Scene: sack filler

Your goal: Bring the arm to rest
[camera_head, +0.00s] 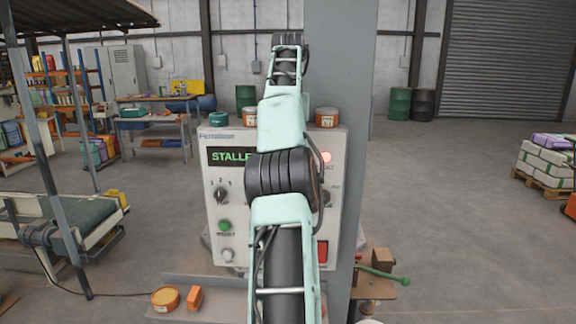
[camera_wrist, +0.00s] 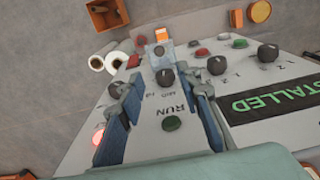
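My arm, mint green with dark joints, reaches up over the control panel (camera_head: 232,245) in the head view and covers its middle. My gripper does not show clearly there. In the wrist view my gripper (camera_wrist: 163,88) has its two blue fingers apart, over the panel face (camera_wrist: 245,85). I see nothing held. Whether a fingertip touches the panel I cannot tell.
The panel's display (camera_head: 230,156) reads STALLED where visible, and a red lamp (camera_head: 326,157) glows. A grey column (camera_head: 342,70) stands right behind the arm. A conveyor (camera_head: 75,215) is at left, a sack pallet (camera_head: 545,160) at right. Open floor (camera_head: 460,240) lies at right.

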